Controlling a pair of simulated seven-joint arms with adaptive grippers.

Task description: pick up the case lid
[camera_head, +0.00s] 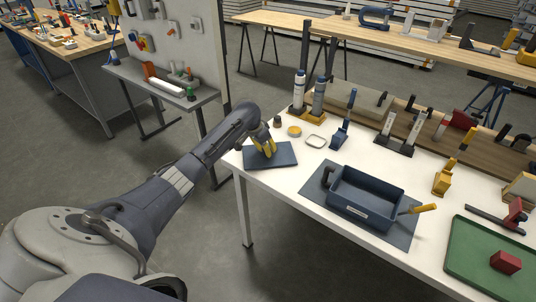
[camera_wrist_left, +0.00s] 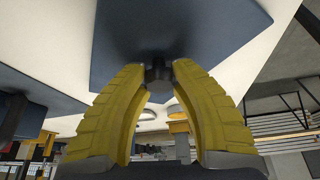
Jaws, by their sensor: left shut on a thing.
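The case lid (camera_head: 284,160) is a flat dark blue panel at the left end of the white table. It also fills the upper middle of the left wrist view (camera_wrist_left: 210,25). My left gripper (camera_head: 267,147) has yellow fingers and is over the lid. In the left wrist view its fingers (camera_wrist_left: 158,78) are closed around the lid's small dark knob (camera_wrist_left: 158,68). I cannot tell whether the lid touches the table. A dark blue open case (camera_head: 365,194) with a handle stands on a grey-blue mat (camera_head: 313,188) to the right. My right gripper is not in view.
Bottles (camera_head: 318,97), a yellow round tin (camera_head: 294,131) and a pale ring (camera_head: 316,141) stand behind the lid. A yellow-handled tool (camera_head: 424,208) is at the case's right side. A green tray (camera_head: 465,262) holds a red block (camera_head: 506,262).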

